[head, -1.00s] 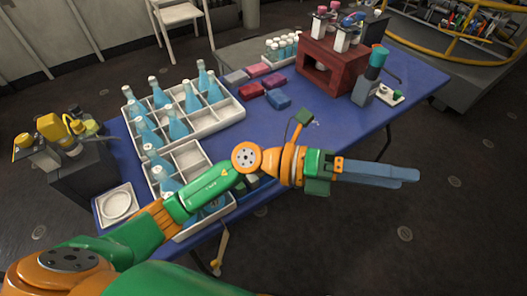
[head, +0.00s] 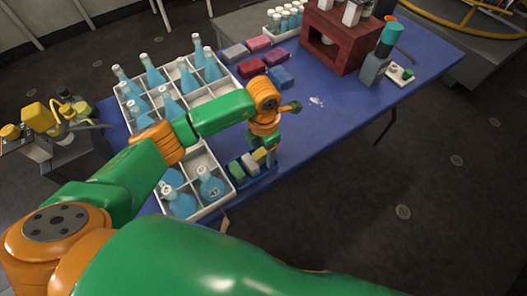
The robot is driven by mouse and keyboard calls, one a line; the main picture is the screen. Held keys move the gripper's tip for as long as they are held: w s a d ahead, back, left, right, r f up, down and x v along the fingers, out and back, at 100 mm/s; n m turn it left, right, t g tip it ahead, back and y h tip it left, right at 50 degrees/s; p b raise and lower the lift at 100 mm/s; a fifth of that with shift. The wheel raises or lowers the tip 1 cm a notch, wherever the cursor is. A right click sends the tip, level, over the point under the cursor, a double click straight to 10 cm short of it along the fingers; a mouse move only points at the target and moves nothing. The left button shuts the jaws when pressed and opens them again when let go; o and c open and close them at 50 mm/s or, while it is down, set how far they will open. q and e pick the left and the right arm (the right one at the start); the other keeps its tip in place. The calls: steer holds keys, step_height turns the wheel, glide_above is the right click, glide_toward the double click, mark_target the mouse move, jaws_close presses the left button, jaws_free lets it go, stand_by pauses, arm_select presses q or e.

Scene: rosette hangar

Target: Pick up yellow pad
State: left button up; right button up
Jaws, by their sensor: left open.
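The yellow pad (head: 260,154) stands in a small blue tray (head: 264,180) at the table's front edge, beside a grey-white pad (head: 250,163) and a green pad (head: 236,170). My left gripper (head: 270,154) points down over the tray's right end, close to the yellow pad. It is open, with nothing seen in it. The hand and wrist hide part of the tray's far end, and I cannot tell whether a finger touches the pad. My right gripper is not in view.
White divided crates (head: 215,208) with blue bottles stand left of the tray. A dark red box stand (head: 340,42) is at the back.

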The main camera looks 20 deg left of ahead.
mark_target(264, 151)
arm_select(q)
jaws_close()
steer(key=shift+r, duration=0.1)
step_height(264, 151, up, 3)
steer(key=shift+d+r+b, duration=0.1)
steer(key=shift+b, duration=0.5)
steer(key=s+d+r, duration=0.3)
steer(key=s+r, duration=0.6)
steer(key=s, duration=0.4)
steer(key=shift+s+d+r+p, duration=0.3)
steer(key=shift+d+r+p, duration=0.05)
steer(key=shift+r+p, duration=0.05)
steer(key=c, duration=0.7)
jaws_free()
jaws_close()
